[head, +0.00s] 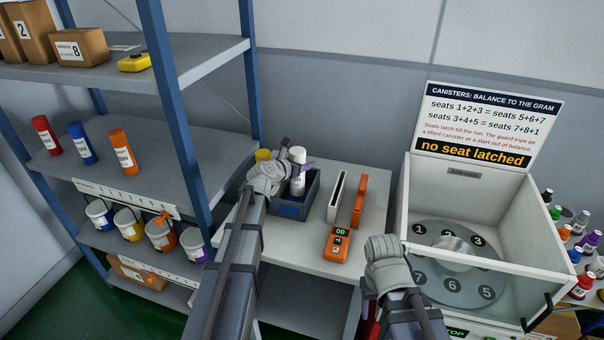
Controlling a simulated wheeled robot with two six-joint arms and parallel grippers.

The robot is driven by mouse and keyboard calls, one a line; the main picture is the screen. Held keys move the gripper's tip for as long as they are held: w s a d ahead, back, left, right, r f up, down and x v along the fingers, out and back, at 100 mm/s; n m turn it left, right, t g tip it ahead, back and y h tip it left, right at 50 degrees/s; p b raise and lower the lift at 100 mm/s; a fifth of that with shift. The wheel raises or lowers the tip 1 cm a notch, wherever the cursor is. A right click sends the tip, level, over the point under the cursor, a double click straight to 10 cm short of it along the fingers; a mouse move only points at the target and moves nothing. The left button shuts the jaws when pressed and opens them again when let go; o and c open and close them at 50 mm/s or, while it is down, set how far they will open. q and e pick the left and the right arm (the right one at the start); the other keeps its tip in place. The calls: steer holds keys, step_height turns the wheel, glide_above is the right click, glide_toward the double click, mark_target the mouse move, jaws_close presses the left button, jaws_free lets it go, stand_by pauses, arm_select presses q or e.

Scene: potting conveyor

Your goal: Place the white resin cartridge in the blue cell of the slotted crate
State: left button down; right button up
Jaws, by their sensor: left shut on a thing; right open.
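The white resin cartridge (298,178) stands upright at the slotted crate (293,212), a dark grey box with a blue patch on its front. My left gripper (287,158) is at the cartridge's left side and shut on it. Whether the cartridge's base touches the crate floor is hidden, and I cannot tell which cell it is over. The blue cell is not clearly visible behind the gripper and crate wall. My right gripper (384,250) is open and empty, in front of the white machine, apart from the crate.
An orange-and-grey meter (338,243), a white slotted block (337,196) and an upright orange piece (359,200) stand right of the crate on the grey table (310,258). A yellow object (263,155) is behind my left gripper. The balance machine (407,190) stands at right, blue-post shelving (170,90) at left.

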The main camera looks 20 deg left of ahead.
arm_select(q)
steer(key=shift+f+b, duration=1)
steer(key=shift+f, duration=0.45)
steer(key=shift+f+b, duration=0.25)
steer(key=shift+b, duration=0.05)
steer(key=shift+c, duration=0.7)
jaws_free()
steer(key=shift+r, duration=0.1)
steer(key=p+v, duration=0.5)
steer(key=v, duration=0.7)
steer(key=shift+r, duration=0.3)
